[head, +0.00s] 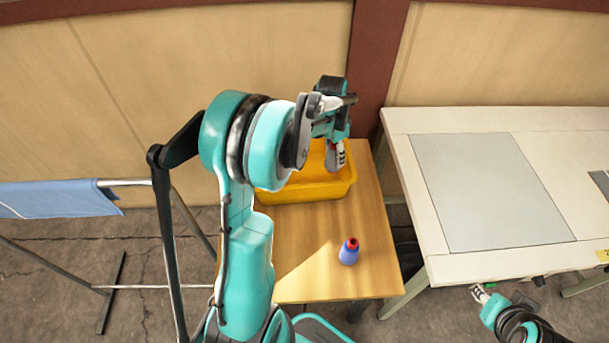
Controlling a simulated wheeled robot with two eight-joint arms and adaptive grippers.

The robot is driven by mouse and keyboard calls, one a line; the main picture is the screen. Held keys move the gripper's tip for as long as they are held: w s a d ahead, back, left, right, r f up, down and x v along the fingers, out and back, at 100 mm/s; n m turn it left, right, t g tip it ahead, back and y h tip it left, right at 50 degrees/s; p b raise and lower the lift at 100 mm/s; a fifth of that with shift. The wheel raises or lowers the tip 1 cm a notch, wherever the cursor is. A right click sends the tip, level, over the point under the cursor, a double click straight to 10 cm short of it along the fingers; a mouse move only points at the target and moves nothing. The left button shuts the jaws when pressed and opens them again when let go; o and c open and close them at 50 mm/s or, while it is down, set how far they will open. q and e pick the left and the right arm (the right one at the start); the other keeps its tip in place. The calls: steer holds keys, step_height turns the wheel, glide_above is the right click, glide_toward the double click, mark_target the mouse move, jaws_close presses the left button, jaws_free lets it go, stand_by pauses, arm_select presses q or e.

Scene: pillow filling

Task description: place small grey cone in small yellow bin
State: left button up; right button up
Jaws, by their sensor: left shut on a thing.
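The yellow bin (305,192) stands on the small wooden table, its near wall in plain view and part of its inside hidden by my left arm. My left gripper (337,160) points down over the right part of the bin's opening. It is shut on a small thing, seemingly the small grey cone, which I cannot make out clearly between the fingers. No other grey cone shows. My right gripper (481,294) is low at the bottom right, beside the white table's front edge; its finger opening is too small to tell.
A blue-purple cone-like piece with a red top (348,252) stands on the wooden table (315,270) in front of the bin. A white table (400,150) with a grey mat (490,190) is at the right. A metal rack with blue cloth (60,198) stands at the left.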

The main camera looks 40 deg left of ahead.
arm_select(q)
steer(key=a+f+b, duration=0.2)
steer(key=a+f, duration=0.1)
steer(key=f, duration=0.1)
steer(key=s+a+f+b, duration=0.1)
steer(key=a+f, duration=0.2)
steer(key=a, duration=0.1)
steer(key=s+a+f+b, duration=0.1)
steer(key=a+f+b, duration=0.1)
steer(key=a+f, duration=0.2)
steer(key=shift+s+a+f+b, duration=0.1)
steer(key=shift+a+f+b, duration=0.1)
steer(key=shift+f+b, duration=0.1)
steer(key=shift+r, duration=0.1)
steer(key=o, duration=1.2)
steer(key=shift+o, duration=0.2)
